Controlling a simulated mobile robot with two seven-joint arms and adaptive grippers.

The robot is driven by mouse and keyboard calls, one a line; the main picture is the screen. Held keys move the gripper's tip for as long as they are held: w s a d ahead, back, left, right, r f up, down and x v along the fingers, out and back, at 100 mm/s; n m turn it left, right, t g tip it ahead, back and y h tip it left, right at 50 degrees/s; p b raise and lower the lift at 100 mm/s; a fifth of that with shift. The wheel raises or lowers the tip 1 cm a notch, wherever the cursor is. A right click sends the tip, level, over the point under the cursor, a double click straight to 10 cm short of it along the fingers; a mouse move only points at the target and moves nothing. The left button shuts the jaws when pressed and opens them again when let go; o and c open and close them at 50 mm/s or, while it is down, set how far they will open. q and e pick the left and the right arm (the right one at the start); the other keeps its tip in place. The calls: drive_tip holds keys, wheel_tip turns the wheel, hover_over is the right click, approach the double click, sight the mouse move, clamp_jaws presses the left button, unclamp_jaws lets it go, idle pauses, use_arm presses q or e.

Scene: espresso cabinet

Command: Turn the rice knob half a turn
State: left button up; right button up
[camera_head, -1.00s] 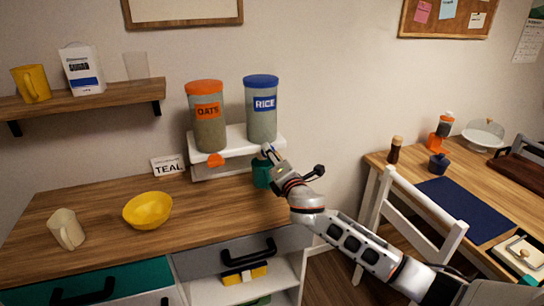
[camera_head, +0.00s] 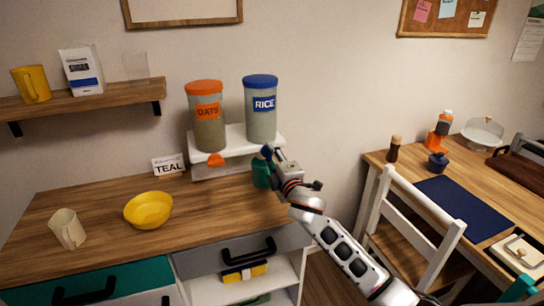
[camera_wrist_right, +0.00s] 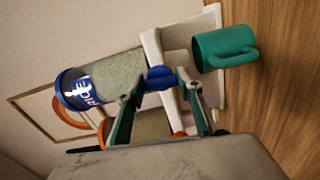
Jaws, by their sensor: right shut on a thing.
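The rice dispenser (camera_head: 261,108) has a blue lid and a blue RICE label. It stands on a white stand (camera_head: 233,139) beside the oats dispenser (camera_head: 206,115). The blue rice knob (camera_head: 267,152) is at the stand's front, mostly covered by my right gripper (camera_head: 271,154). In the right wrist view the fingers of my right gripper (camera_wrist_right: 157,88) are on either side of the blue knob (camera_wrist_right: 160,74), shut on it. A teal mug (camera_wrist_right: 225,47) is beside the gripper and sits under the knob. My left gripper is out of view.
The orange oats knob (camera_head: 215,160) is left of the rice knob. A yellow bowl (camera_head: 148,210), a cream mug (camera_head: 67,229) and a TEAL card (camera_head: 168,165) are on the wooden counter (camera_head: 105,197). A white chair (camera_head: 412,220) stands to the right.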

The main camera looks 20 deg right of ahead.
drive_tip(key=shift+f, duration=0.1)
idle(0.3)
drive_tip(key=o, duration=1.1)
drive_tip(key=shift+c, duration=0.2)
drive_tip(key=shift+o, duration=0.3)
drive_tip(key=s, duration=1.2)
drive_tip(key=shift+d, duration=0.25)
